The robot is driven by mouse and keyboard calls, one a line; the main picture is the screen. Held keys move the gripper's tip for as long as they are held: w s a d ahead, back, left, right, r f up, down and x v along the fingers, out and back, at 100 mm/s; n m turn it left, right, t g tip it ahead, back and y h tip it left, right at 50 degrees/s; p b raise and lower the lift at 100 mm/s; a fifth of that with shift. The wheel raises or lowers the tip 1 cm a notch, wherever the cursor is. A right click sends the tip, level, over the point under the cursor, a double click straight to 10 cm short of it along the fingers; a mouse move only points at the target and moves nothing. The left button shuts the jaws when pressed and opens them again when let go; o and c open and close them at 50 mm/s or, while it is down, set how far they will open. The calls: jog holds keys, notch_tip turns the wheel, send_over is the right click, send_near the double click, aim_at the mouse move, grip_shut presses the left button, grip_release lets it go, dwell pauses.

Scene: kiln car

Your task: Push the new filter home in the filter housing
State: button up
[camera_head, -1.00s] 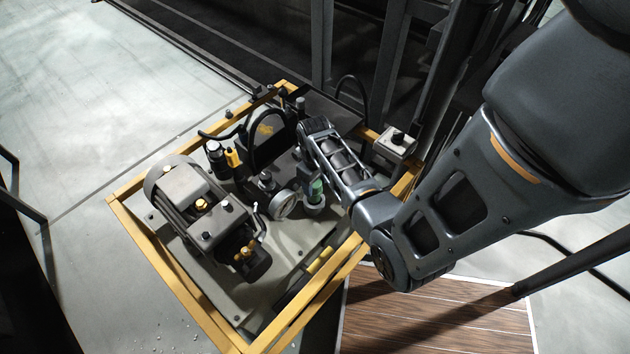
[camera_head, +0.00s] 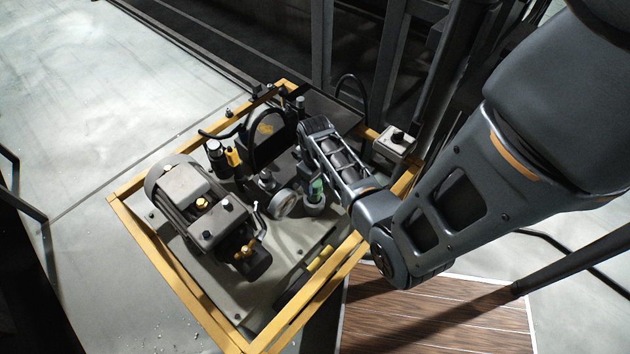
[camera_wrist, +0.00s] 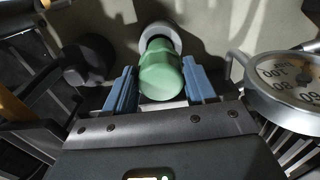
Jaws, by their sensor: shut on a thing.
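The new filter is a green cylinder (camera_wrist: 160,72), also visible in the head view (camera_head: 316,188). My gripper (camera_wrist: 159,84) is shut on it, with one blue finger on each side. The filter housing is a pale round cup (camera_wrist: 160,33) at the filter's far end, and it shows just below the green filter in the head view (camera_head: 314,209). The filter's end lies in or against the cup's mouth; how deep it sits is hard to tell. In the head view my wrist hides part of the gripper.
A round gauge (camera_wrist: 290,97) stands close to the right of my fingers in the wrist view. A dark round part (camera_wrist: 88,60) is on the left. A motor (camera_head: 205,215) fills the left of the yellow-framed skid (camera_head: 170,284). A grey switch box (camera_head: 394,142) stands near the frame's right corner.

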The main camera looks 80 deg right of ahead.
jog(key=shift+f+b, duration=1.75)
jog(key=shift+f, duration=0.95)
dwell(0.4)
jog(key=o, duration=1.4)
jog(key=shift+r, duration=0.15)
jog(key=shift+r+p, duration=3.9)
jog(key=shift+p, duration=0.15)
jog(key=shift+r, duration=3.9)
